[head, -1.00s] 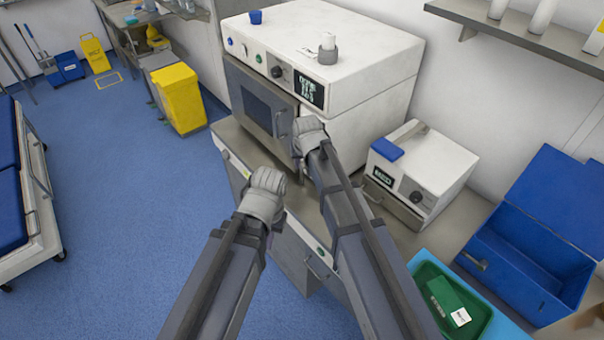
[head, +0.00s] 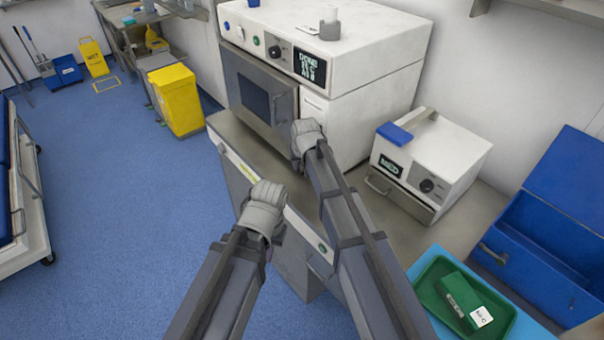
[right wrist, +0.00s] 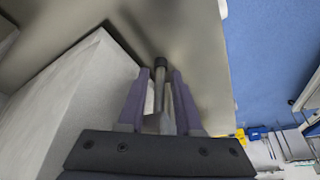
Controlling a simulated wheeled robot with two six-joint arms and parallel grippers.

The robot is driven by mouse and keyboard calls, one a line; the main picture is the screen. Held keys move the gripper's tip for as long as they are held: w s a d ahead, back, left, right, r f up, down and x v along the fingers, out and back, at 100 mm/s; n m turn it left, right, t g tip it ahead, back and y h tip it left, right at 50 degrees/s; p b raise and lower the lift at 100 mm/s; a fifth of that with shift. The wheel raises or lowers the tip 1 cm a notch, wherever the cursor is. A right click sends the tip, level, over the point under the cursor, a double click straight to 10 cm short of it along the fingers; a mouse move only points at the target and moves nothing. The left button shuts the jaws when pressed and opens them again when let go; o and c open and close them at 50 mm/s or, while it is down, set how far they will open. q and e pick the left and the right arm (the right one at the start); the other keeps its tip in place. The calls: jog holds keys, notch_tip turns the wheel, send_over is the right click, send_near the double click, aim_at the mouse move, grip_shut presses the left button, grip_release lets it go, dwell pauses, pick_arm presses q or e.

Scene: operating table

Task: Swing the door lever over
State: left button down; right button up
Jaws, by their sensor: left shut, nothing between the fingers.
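The large white steriliser (head: 375,75) stands on the counter with its grey door (head: 252,92) closed on the front. In the head view my right gripper (head: 304,130) is at the right edge of the door and hides much of the lever. In the right wrist view the metal lever bar with a dark end (right wrist: 161,64) stands between the two fingers of my right gripper (right wrist: 161,78). The fingers look apart, with small gaps beside the bar. My left gripper (head: 268,195) is shut and empty, in front of the counter edge, away from the door.
A small white device (head: 440,160) with a blue-topped handle stands right of the steriliser. Farther right are a green tray (head: 425,290) and an open blue box (head: 535,255). A yellow bin (head: 178,100) stands on the floor at left.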

jog(key=shift+w+f, duration=0.1)
jog(key=shift+f, duration=0.1)
grip_shut()
dwell(1.4)
